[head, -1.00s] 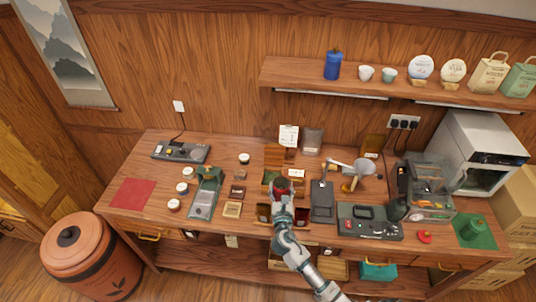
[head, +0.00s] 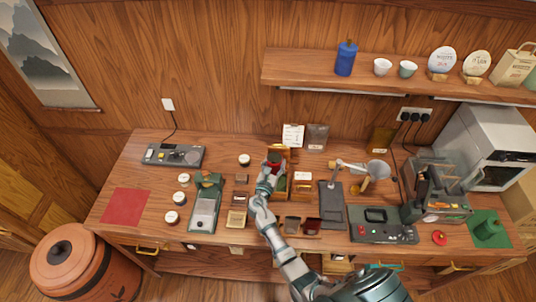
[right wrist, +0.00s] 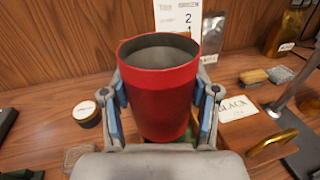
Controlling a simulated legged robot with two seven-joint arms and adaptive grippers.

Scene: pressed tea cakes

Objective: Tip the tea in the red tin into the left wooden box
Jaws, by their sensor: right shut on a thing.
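My right gripper (head: 268,172) is shut around the sides of the red tin (head: 274,158). In the right wrist view the tin (right wrist: 160,95) is upright between the two blue-padded fingers (right wrist: 162,112), its mouth open. A grey inner wall shows, but I see no tea inside. The tin is over the left wooden box (head: 281,184), which is largely hidden by gripper and tin; something green shows in it. To its right is another wooden box (head: 303,190) with a white label, reading BLACK in the right wrist view (right wrist: 238,108). My left gripper is out of view.
A white card (head: 293,135) and a grey pouch (head: 317,136) stand behind the boxes. A dark flat device (head: 332,203) and a lamp-like arm (head: 352,166) are to the right. Small jars (head: 183,179) and a green scale (head: 205,202) are to the left.

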